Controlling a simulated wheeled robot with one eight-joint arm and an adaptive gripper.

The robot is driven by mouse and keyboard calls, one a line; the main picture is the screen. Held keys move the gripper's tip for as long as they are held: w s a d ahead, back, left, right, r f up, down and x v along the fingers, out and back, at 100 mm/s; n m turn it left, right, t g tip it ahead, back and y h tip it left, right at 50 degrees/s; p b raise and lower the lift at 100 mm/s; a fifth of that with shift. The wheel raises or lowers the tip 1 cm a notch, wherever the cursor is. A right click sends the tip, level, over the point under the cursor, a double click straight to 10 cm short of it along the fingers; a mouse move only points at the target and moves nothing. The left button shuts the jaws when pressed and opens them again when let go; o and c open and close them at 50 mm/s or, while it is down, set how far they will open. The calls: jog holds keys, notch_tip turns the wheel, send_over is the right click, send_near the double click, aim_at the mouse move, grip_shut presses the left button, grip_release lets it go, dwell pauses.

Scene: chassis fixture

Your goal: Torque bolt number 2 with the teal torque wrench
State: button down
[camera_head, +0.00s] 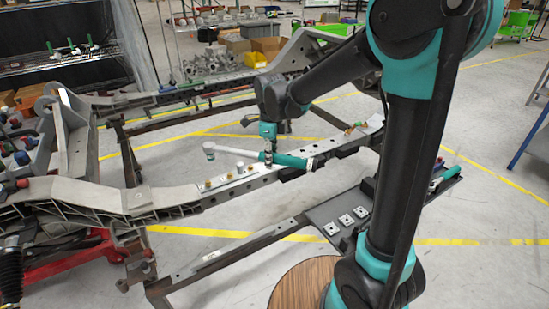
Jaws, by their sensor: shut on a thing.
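The teal torque wrench (293,161) is in my gripper (268,155), which is shut on the left part of its teal handle. The wrench lies nearly level above the chassis rail, with its pale shaft (235,151) reaching left. Its head (209,150) is above and apart from the row of bolts. Several bolts with gold tops stand on the rail's light plate, including one at the left (207,184), one beside it (222,177) and one farther right (240,169). I cannot read any bolt numbers. The fingertips are small and partly hidden against the handle.
The chassis rail (165,199) runs across the middle. A lower dark shelf (325,213) holds white square parts (345,220) and a green-handled tool (450,174). A grey fixture (75,135) stands at left. A second rail (185,93) runs behind. Open floor lies at right.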

notch_tip(320, 180, down, 7)
jog(key=s+a, duration=0.1)
jog(key=s, duration=0.1)
jog(key=shift+s+a, duration=0.3)
jog(key=shift+a, duration=0.05)
dwell(0.8)
jog(key=shift+f, duration=0.95)
dwell(0.8)
jog(key=shift+s, duration=0.2)
jog(key=shift+s+a, duration=0.15)
jog(key=shift+s, duration=0.4)
jog(key=shift+s+a+m, duration=0.1)
jog(key=shift+s+m, duration=0.05)
jog(key=shift+m, duration=0.15)
jog(key=shift+s+a, duration=0.1)
jog(key=shift+s, duration=0.25)
jog(key=shift+s+a+m, duration=0.1)
jog(key=shift+s+m, duration=0.15)
jog(key=shift+m, duration=0.05)
jog(key=shift+s+a, duration=0.2)
jog(key=shift+s, duration=0.2)
dwell(0.4)
